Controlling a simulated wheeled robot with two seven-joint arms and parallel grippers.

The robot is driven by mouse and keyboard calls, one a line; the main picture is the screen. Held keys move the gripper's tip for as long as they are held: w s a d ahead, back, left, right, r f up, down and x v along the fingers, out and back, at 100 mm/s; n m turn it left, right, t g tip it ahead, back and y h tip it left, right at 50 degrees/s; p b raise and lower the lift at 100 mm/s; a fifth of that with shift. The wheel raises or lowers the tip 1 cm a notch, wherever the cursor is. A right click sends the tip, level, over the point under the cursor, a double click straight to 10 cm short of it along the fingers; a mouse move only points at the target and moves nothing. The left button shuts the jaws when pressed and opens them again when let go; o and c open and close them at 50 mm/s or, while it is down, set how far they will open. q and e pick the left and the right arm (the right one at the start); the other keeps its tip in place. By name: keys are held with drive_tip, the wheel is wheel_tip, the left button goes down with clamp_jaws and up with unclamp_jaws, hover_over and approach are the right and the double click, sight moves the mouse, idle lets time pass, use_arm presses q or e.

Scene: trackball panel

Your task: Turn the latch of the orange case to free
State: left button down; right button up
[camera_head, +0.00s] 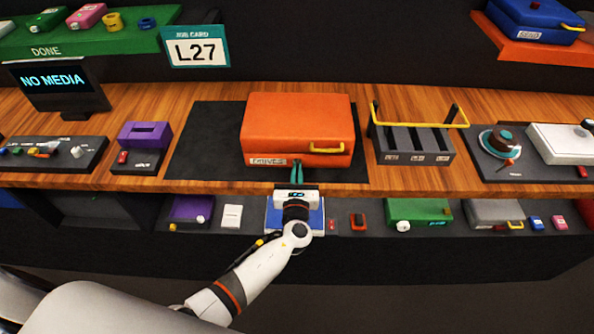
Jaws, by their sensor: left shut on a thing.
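The orange case (296,122) lies closed on a dark mat (200,145) on the wooden bench. It has a yellow handle (327,148) on its front face and a white label (268,161) at the front's lower left. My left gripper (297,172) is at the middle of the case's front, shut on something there. The latch sits behind the green fingers and is hidden, so I cannot tell its angle. My right gripper is not in view.
A slotted rack (412,145) with a yellow bar stands right of the case. A purple box (144,138) stands to the left. A lower shelf (345,222) holds several small items below the bench edge. The mat left of the case is clear.

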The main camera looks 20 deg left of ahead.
use_arm(q)
drive_tip(key=shift+f, duration=0.1)
idle(0.3)
drive_tip(key=c, duration=1.6)
unclamp_jaws()
drive_tip(key=shift+b+v, duration=1.3)
drive_tip(key=shift+v, duration=4.75)
